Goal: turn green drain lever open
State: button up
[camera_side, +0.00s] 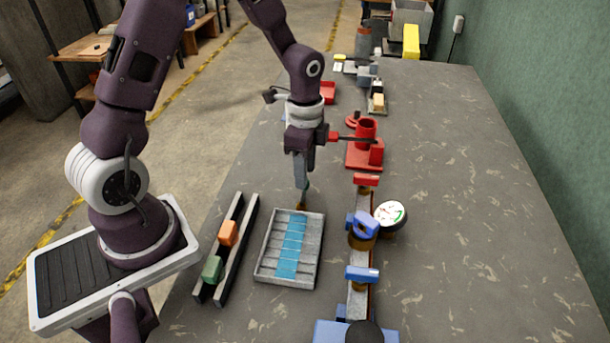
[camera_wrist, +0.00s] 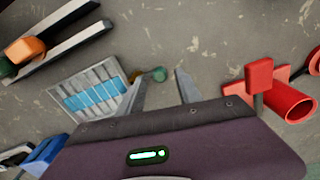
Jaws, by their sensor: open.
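A small green lever end (camera_wrist: 159,74) shows in the wrist view, with a brass-coloured fitting (camera_wrist: 137,75) beside it at the edge of the grey slatted tray (camera_wrist: 66,82). In the side view the brass fitting (camera_side: 300,205) sits at the tray's far edge. The grey tray (camera_side: 262,262) has a blue strip along its middle. My gripper (camera_side: 302,182) points down just above the fitting. Its fingers are open and apart, and the green end appears between their tips (camera_wrist: 159,80). I cannot tell if they touch it. The lever is mostly hidden in the side view.
Two dark rails (camera_side: 246,240) holding an orange block (camera_side: 228,232) and a green block (camera_side: 212,268) lie left of the tray. A pipe line with blue valve handles (camera_side: 361,273), a round gauge (camera_side: 391,213) and a red fixture (camera_side: 360,155) stands to the right. The bench's right side is clear.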

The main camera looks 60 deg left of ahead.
aim_at(303, 192)
notch_tip(303, 192, down, 2)
jog(key=shift+f, duration=0.15)
grip_shut()
